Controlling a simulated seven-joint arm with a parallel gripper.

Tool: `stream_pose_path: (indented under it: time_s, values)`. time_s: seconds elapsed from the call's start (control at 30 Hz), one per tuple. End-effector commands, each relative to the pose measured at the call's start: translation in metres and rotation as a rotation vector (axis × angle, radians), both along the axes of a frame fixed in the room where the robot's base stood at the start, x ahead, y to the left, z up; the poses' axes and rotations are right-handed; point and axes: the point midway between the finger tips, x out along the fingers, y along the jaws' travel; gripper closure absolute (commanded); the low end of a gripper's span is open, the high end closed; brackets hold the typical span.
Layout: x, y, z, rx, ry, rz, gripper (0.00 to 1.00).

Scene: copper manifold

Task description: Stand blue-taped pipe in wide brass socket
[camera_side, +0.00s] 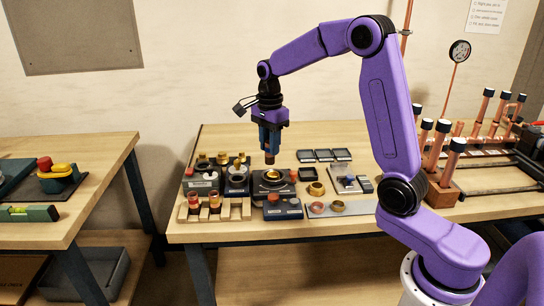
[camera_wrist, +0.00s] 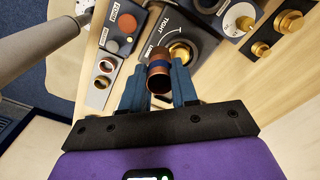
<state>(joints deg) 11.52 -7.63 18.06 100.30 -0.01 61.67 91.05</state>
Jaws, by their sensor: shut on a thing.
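My gripper (camera_side: 269,147) is shut on a short copper pipe with a blue tape band. The pipe (camera_side: 269,158) hangs upright below the fingers. In the wrist view the pipe (camera_wrist: 158,82) sits between the two blue fingers of my gripper (camera_wrist: 159,72), its blue band at finger level. A brass socket (camera_side: 272,176) in a dark square base stands just below the pipe. In the wrist view this brass socket (camera_wrist: 181,53) shows behind the pipe, partly hidden by it, beside the words TIGHT and LOOSE. A gap shows between pipe and socket.
A wooden rack (camera_side: 240,209) with taped pipes stands front left. A button box (camera_side: 283,208) sits in front of the socket. Brass fittings (camera_side: 317,189) and a grey strip with rings (camera_side: 340,207) lie to the right. Tall copper pipes (camera_side: 441,140) stand farther right.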

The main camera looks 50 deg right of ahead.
Motion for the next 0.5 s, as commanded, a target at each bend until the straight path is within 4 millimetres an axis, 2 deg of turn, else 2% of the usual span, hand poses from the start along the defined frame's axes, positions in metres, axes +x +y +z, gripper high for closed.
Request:
stream_pose_path:
  time_s: [0.03, 0.1, 0.2, 0.5]
  values:
    - [0.008, -0.013, -0.004, 0.0, 0.002, -0.028, 1.0]
    - [0.017, -0.026, -0.007, 0.0, 0.002, -0.057, 1.0]
    - [0.024, -0.04, -0.01, 0.0, 0.0, -0.084, 1.0]
    - [0.028, -0.048, -0.024, 0.0, 0.001, -0.099, 1.0]
